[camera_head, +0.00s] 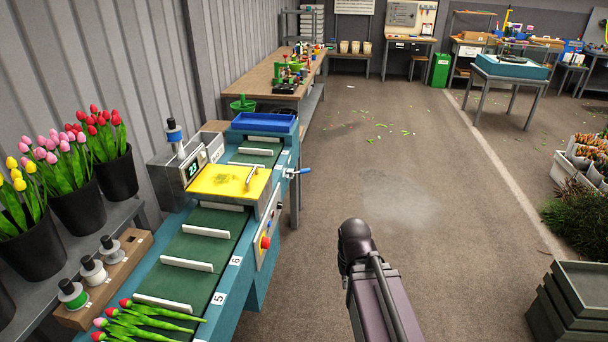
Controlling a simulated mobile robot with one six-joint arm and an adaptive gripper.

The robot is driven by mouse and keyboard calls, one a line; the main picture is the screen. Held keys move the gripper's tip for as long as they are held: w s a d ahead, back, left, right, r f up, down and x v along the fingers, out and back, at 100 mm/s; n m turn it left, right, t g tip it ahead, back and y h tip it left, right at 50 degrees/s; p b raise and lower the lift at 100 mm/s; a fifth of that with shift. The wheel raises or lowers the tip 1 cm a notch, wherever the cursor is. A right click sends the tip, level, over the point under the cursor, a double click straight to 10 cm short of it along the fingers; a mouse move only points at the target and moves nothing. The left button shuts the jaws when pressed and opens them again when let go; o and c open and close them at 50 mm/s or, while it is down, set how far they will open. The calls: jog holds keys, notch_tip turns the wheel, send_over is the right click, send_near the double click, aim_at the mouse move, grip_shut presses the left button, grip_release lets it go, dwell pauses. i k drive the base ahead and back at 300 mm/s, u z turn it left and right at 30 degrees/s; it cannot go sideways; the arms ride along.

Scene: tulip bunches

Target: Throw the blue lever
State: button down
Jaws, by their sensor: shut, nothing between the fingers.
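The blue lever (301,171) sticks out to the right from the side of the teal bunching machine (262,283), just beyond the yellow cover. Its blue grip points right, roughly level, and nothing touches it. The yellow cover (228,181) with a handle lies shut over the green belt, beside a display reading 23. My arm rises from the bottom of the picture, right of the machine and apart from it. My gripper does not show in this view.
A red button (265,243) sits on the machine's side panel. Tulips (140,320) lie at the belt's near end. Black buckets (78,211) of tulips stand at the left. Stacked trays (570,300) stand at the lower right.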

aim_at(303, 171)
jog(key=k, duration=0.2)
jog(key=z, duration=0.3)
jog(key=i, duration=0.4)
jog(key=z, duration=0.6)
jog(key=i, duration=1.55)
jog(key=u, duration=0.6)
jog(key=i, duration=0.75)
jog(key=u, duration=0.45)
